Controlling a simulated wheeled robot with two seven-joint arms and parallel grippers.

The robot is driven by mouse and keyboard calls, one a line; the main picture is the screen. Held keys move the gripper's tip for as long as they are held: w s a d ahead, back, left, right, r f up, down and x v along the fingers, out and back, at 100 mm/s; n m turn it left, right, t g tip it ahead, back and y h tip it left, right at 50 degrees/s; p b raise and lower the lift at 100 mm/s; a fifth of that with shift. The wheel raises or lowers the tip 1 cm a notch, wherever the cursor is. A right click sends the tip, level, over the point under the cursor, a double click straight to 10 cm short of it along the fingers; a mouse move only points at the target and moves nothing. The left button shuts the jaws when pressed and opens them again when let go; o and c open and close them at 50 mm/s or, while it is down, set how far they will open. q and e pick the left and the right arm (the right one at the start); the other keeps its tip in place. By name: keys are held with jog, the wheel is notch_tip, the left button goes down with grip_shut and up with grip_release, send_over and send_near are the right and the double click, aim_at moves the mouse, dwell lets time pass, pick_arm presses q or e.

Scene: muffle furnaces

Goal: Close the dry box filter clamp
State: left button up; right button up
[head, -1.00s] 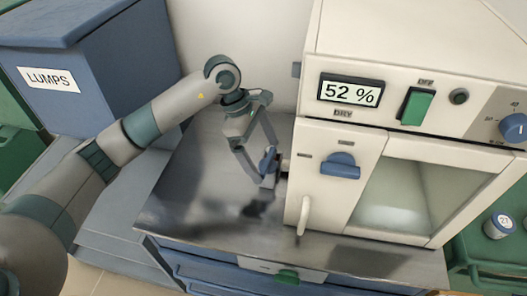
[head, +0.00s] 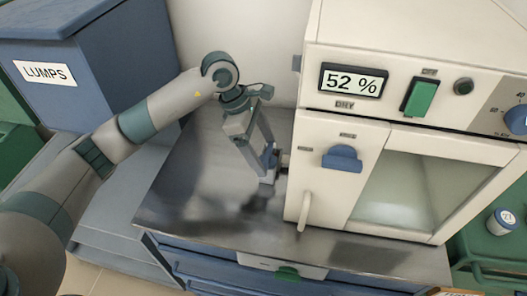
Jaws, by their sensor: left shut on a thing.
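The dry box (head: 440,60) is a cream cabinet with a 52 % display and a glass door. The filter clamp (head: 270,158) is a small blue part on the box's left side, mostly hidden by my gripper's fingers. My left gripper (head: 267,170) is at that spot, pointing down, with its fingers shut on the blue clamp part. A blue knob (head: 342,158) sits on the box front. My right gripper is not in view.
The box stands on a metal bench top (head: 190,205), clear to the left of it. A blue bin marked LUMPS (head: 110,75) stands at the far left. A white door handle (head: 304,211) juts out at the front. A small jar (head: 501,223) stands at the right.

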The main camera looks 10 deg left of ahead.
pick_arm(q)
jog(key=o, duration=1)
jog(key=shift+o, duration=0.2)
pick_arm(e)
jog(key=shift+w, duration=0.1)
pick_arm(q)
jog(key=shift+r, duration=0.1)
jog(key=shift+a+r, duration=0.25)
jog(key=shift+r, duration=0.3)
jog(key=b+v, duration=0.3)
jog(key=v, duration=1.3)
jog(key=shift+b, duration=0.35)
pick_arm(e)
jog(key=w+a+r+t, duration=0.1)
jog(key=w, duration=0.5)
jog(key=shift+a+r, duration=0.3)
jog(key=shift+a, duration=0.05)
pick_arm(q)
jog(key=shift+s+a+f, duration=0.1)
jog(key=shift+s, duration=0.05)
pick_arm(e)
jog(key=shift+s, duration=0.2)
